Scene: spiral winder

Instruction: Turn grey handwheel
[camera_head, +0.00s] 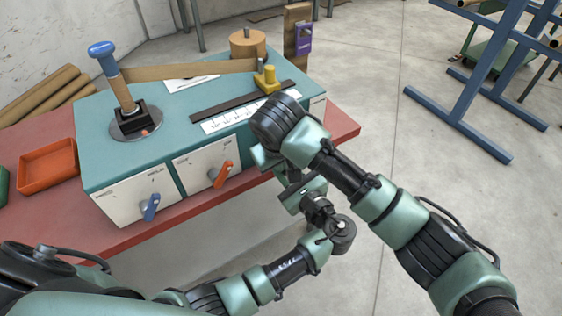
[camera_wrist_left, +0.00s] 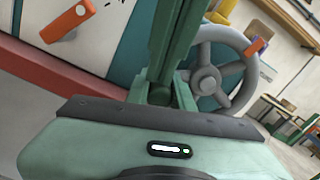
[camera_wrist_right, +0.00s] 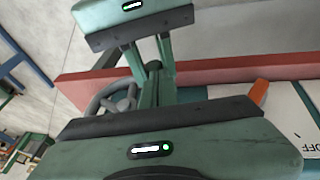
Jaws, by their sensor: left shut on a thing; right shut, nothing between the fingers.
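The grey handwheel (camera_wrist_left: 206,80) has thick spokes and an orange grip (camera_wrist_left: 256,47), on the machine's side in the left wrist view. It shows partly behind the fingers in the right wrist view (camera_wrist_right: 118,100); my right arm hides it in the head view. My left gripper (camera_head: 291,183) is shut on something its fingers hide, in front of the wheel. My right gripper (camera_head: 273,163) is shut and empty, facing the left one at close range. Their fingers overlap in the wrist views, and I cannot tell whether either touches the wheel.
The teal winder (camera_head: 150,160) stands on a red bench (camera_head: 340,128) with a blue switch (camera_head: 150,206) and an orange switch (camera_head: 221,175) on its front. An orange tray (camera_head: 48,164) sits left. A blue rack (camera_head: 470,90) stands at the right, with clear floor before it.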

